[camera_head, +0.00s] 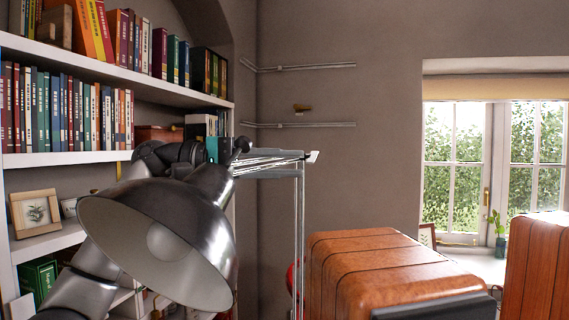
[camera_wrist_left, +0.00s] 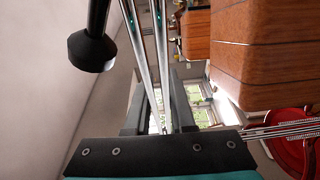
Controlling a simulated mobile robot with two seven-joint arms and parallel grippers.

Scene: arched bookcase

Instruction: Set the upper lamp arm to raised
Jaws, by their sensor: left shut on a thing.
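The lamp has a large metal shade (camera_head: 165,235) with a pale bulb inside, close in front in the head view and facing down toward me. Its upper lamp arm (camera_head: 262,160), thin paired rods, runs behind the shade to the right, roughly level, up to the upright rods (camera_head: 298,235). My left gripper (camera_head: 290,167) is at this arm behind the shade, its hand partly hidden by the shade. In the left wrist view, the fingers (camera_wrist_left: 160,85) lie on both sides of the rods (camera_wrist_left: 138,45), shut on them. A black knob-like part (camera_wrist_left: 92,50) hangs nearby. My right gripper is not seen.
A bookcase (camera_head: 190,97) full of books stands close on the left, with a framed picture (camera_head: 35,213) on a shelf. Brown wooden, rounded blocks (camera_head: 370,270) fill the lower right. A window (camera_head: 490,165) is behind.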

